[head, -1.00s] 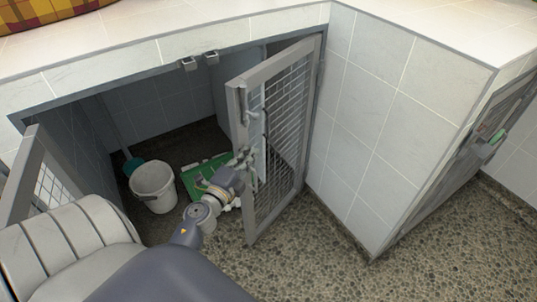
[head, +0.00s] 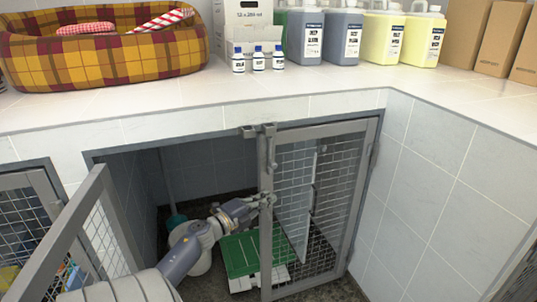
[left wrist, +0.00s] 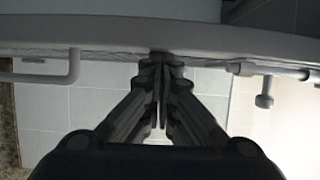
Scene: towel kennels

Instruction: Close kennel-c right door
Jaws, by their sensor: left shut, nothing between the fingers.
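The right mesh door (head: 318,205) of the kennel is in the head view. Its top rail lies close along the opening's top edge; I cannot tell whether it is fully flush. My left gripper (head: 268,199) is shut and empty at the door's free-side upright. In the left wrist view its closed fingertips (left wrist: 160,62) meet or nearly meet a grey door bar (left wrist: 120,35). A bent handle (left wrist: 45,72) is left of the fingers and a bolt (left wrist: 264,85) is right. The left mesh door (head: 80,230) stands open outward. My right gripper is not in view.
On the counter (head: 300,105) stand a plaid pet bed (head: 110,60), bottles and jugs (head: 338,40). A tiled wall (head: 420,180) bounds the right side.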

